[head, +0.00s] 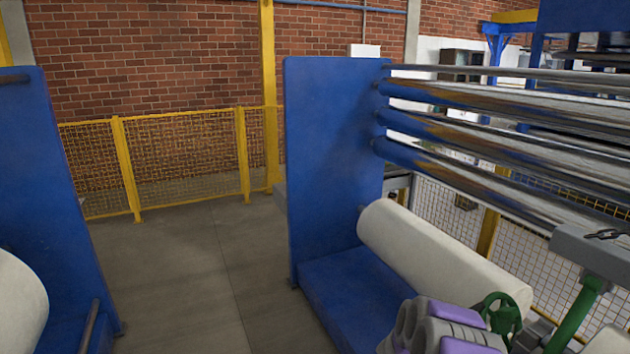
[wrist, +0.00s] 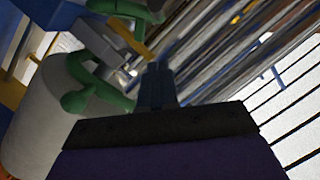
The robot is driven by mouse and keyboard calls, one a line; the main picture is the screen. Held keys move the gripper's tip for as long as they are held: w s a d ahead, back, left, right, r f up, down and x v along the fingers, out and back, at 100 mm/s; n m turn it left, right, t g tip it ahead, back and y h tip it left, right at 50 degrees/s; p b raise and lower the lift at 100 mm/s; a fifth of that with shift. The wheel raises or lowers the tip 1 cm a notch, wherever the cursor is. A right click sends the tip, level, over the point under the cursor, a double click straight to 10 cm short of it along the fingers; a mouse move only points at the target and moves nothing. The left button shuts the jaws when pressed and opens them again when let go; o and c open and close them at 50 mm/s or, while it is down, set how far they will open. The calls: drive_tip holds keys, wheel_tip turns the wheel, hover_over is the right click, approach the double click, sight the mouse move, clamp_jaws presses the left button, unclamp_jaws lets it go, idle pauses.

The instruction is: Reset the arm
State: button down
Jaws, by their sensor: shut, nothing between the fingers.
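My gripper (wrist: 157,88) shows in the wrist view as dark fingers pointing up from a black and purple body. The fingers are together with nothing between them. In the head view my grey and purple arm is at the bottom right, and the fingertips cannot be made out there. A green handwheel (head: 502,313) and a green pipe (head: 577,322) stand close beside my arm. Curved green parts (wrist: 95,92) also show just beyond my gripper in the wrist view; I cannot tell whether they touch it.
A blue machine frame (head: 330,150) holds a white film roll (head: 440,255) and several metal rollers (head: 500,120). Another blue panel (head: 45,190) and white roll (head: 18,305) stand at left. Clear floor (head: 190,270) runs between them to a yellow fence (head: 180,160).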

drive_tip(key=w+a+r+n+t+y, duration=0.1)
drive_tip(key=w+a+r+n+y, duration=0.15)
drive_tip(key=a, duration=0.35)
drive_tip(key=w+a+r+n+t+y, duration=0.1)
drive_tip(key=a+r+y, duration=0.1)
drive_tip(key=a+y, duration=0.25)
drive_tip(key=s+a+r+n+g+y, duration=0.1)
drive_tip(key=s+a+r+n+y, duration=0.2)
drive_tip(key=a, duration=0.4)
drive_tip(key=s+a+r+n+y, duration=0.2)
drive_tip(key=s+a+n, duration=0.1)
drive_tip(key=a, duration=0.4)
drive_tip(key=s+a+r+n+g+y, duration=0.2)
drive_tip(key=s+a, duration=0.2)
drive_tip(key=s, duration=0.3)
drive_tip(key=s+a+r+n+g+y, duration=0.1)
drive_tip(key=s+a+n+g, duration=0.15)
drive_tip(key=s, duration=0.45)
drive_tip(key=s+d+r+n+g+h, duration=0.1)
drive_tip(key=s+d+n+g, duration=0.1)
drive_tip(key=s, duration=1.3)
drive_tip(key=s+d+r+n+g+h, duration=0.1)
drive_tip(key=s+g, duration=0.4)
drive_tip(key=s, duration=1)
drive_tip(key=shift+s+d+r+n, duration=0.3)
drive_tip(key=shift+d+n, duration=0.2)
drive_tip(key=shift+n, duration=0.1)
